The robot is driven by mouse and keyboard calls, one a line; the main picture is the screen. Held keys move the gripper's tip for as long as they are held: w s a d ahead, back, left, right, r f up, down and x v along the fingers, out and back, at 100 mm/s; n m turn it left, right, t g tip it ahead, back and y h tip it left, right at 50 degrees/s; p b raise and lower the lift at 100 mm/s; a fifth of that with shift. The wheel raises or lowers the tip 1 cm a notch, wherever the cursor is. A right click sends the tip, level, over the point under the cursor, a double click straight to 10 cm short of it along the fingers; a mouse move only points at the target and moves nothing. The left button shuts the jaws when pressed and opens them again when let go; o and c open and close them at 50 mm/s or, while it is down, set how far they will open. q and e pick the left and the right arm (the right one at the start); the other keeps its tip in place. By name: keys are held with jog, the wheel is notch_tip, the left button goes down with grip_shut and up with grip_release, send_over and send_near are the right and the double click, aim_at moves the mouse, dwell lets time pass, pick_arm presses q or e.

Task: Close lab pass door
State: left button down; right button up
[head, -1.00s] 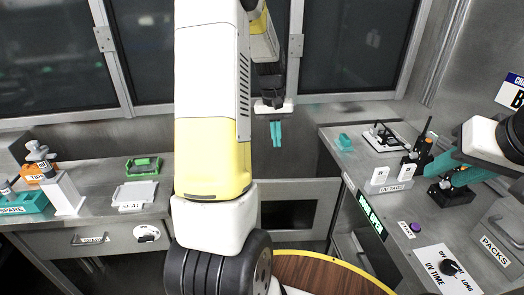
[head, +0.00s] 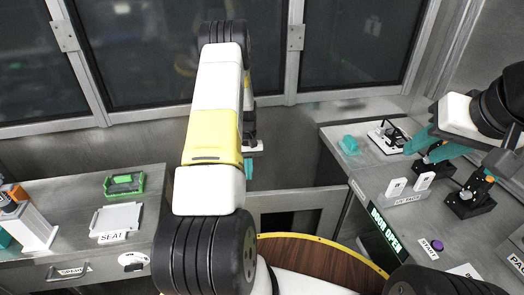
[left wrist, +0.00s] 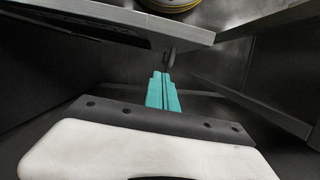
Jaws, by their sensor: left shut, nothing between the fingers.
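The grey metal panel (head: 300,201) with a dark window or opening, low between the two counters, looks like the pass door; my left arm hides part of it. A green lit sign (head: 384,231) on the right counter appears to read door open. My left gripper (head: 249,169) points down just behind the panel's top edge, shut and empty. Its teal fingers also show in the left wrist view (left wrist: 163,92), beside a small dark knob-like part (left wrist: 169,58); I cannot tell whether they touch. My right gripper (head: 432,146) is over the right counter, its teal fingers apart.
The left counter (head: 80,225) holds a seat tray (head: 116,220) and a green box (head: 124,184). A round wooden top (head: 320,256) is in front.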

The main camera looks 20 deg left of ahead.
pick_arm(q)
jog(key=s+d+f, duration=0.2)
jog(key=s+f, duration=0.1)
jog(key=s, duration=0.1)
jog(key=shift+s+f, duration=0.3)
jog(key=shift+d, duration=0.1)
